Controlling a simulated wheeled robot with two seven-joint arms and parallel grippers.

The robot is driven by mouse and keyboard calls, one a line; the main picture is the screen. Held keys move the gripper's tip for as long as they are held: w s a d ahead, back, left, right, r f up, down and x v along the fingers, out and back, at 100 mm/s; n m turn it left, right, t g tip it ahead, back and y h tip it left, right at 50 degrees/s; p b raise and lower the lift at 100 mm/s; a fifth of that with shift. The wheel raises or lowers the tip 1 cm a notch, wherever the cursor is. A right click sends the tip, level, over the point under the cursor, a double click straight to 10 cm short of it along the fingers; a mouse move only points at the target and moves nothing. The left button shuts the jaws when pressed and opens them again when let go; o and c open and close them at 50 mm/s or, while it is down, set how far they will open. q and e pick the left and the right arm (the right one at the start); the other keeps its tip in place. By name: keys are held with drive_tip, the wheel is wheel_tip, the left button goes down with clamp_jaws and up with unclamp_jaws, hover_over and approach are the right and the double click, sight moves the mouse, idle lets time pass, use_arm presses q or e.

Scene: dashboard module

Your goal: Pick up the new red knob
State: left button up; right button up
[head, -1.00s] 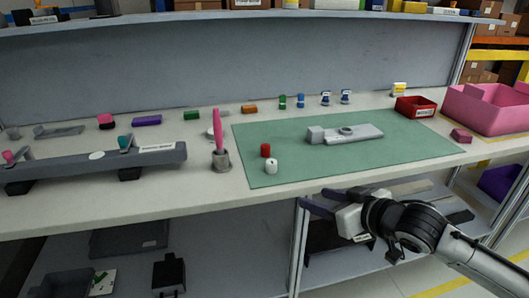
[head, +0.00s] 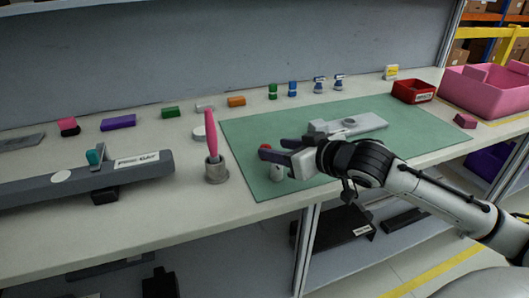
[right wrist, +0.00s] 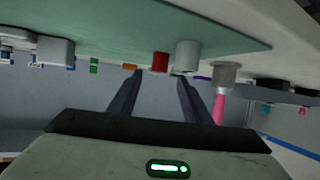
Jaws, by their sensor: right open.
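The red knob (head: 265,147) stands on the green mat (head: 245,125) near its left end, mostly hidden behind my right gripper's fingers in the head view. In the right wrist view, which is upside down, the red knob (right wrist: 160,62) shows between and beyond the fingertips. A white knob (head: 277,173) stands close beside it, also seen in the wrist view (right wrist: 187,54). My right gripper (head: 272,148) is open and empty, its fingers (right wrist: 157,76) pointing at the red knob. I cannot tell whether they touch it. My left gripper is not in view.
A grey cup with a pink tool (head: 216,172) stands left of the mat. A grey block-shaped part (head: 345,127) lies on the mat to the right. A red bin (head: 412,92) and a pink crate (head: 485,90) are at the right. Small coloured blocks line the back.

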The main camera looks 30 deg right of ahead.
sight(265, 146)
drive_tip(key=shift+x, duration=3.1)
drive_tip(key=shift+d, duration=0.1)
drive_tip(key=c, duration=1.1)
drive_tip(key=shift+c, duration=0.2)
